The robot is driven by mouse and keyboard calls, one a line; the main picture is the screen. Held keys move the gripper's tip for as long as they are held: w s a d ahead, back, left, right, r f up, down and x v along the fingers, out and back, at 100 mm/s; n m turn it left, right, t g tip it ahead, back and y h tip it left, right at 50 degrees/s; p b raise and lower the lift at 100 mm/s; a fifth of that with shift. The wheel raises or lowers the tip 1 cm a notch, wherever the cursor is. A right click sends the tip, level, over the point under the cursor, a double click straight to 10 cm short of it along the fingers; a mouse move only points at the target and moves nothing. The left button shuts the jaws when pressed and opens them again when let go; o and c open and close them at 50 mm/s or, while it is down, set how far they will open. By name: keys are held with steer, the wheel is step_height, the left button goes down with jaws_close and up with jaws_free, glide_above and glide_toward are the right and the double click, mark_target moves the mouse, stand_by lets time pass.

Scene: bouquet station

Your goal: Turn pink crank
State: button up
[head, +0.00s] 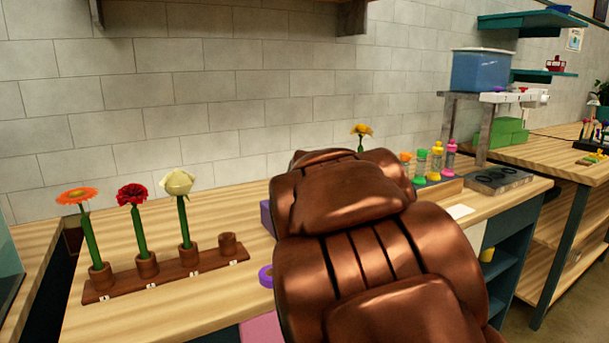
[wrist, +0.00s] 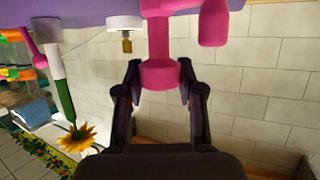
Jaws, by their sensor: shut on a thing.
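The pink crank (wrist: 158,40) shows at the top middle of the wrist view, attached to a purple body (wrist: 85,22). My gripper (wrist: 160,80) has one dark finger on each side of the crank's wide pink end and is shut on it. A second pink part (wrist: 213,24) hangs just right of the crank; whether it belongs to the crank is unclear. In the head view my copper-coloured arm hides the gripper and crank. Only a purple edge (head: 266,214) and a purple ring (head: 266,276) show left of the arm.
A yellow flower (wrist: 77,137) on a green stem is close by at left in the wrist view. A wooden rack (head: 190,274) with three flowers stands left on the table. Several coloured bottles (head: 436,160) stand right of my arm.

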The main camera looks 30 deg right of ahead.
steer(key=shift+f+m+g+h+p, duration=0.1)
steer(key=shift+m+g+h+p, duration=0.35)
steer(key=shift+p, duration=0.35)
steer(key=o, duration=1.1)
steer(key=shift+o, duration=0.2)
steer(key=v, duration=1.2)
